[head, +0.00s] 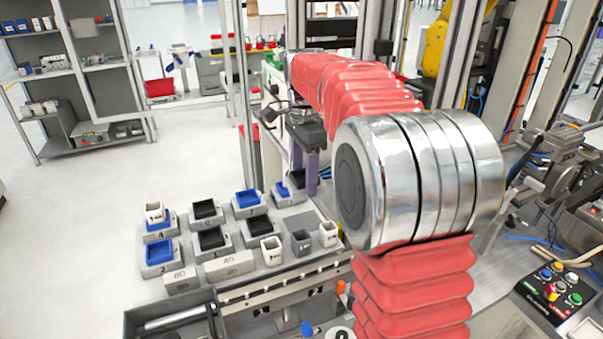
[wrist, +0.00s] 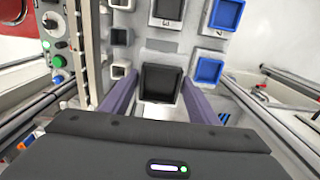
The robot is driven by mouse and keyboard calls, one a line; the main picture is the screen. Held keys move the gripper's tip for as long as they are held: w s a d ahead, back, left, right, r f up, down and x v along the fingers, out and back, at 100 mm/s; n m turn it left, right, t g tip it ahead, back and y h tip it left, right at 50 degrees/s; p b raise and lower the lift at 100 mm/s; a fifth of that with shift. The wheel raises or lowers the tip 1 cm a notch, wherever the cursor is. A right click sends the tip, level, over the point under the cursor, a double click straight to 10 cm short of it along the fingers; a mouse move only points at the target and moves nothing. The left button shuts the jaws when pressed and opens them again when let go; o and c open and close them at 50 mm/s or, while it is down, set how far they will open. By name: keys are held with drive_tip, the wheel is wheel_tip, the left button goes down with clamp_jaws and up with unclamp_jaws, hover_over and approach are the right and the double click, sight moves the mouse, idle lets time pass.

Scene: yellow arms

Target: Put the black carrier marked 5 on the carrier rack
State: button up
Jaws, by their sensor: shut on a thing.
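My gripper (head: 304,180) has purple fingers and is at the far right end of the group of carriers. In the wrist view its fingers (wrist: 158,88) are shut on a black carrier (wrist: 160,82), one on each side. That black carrier (head: 296,177) is partly hidden behind the fingers in the head view. I cannot read its number or tell whether it is raised clear of what is below. The carrier rack (head: 229,266) has grey numbered blocks. Blue and black carriers sit there, such as a blue one (head: 159,251) and a black one (head: 212,238).
Small white (head: 271,250) and grey (head: 301,241) boxes stand along the near side. A grey bin (head: 140,322) is at the lower left. A control panel (head: 555,292) is at the right. A metal post (head: 243,100) stands behind the carriers.

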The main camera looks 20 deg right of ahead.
sight(304, 188)
drive_tip(key=shift+f, duration=0.1)
drive_tip(key=shift+f, duration=4.8)
drive_tip(key=shift+f, duration=0.5)
drive_tip(key=o, duration=1.4)
drive_tip(key=shift+c, duration=0.2)
drive_tip(key=shift+r, duration=0.15)
drive_tip(key=shift+r, duration=3.35)
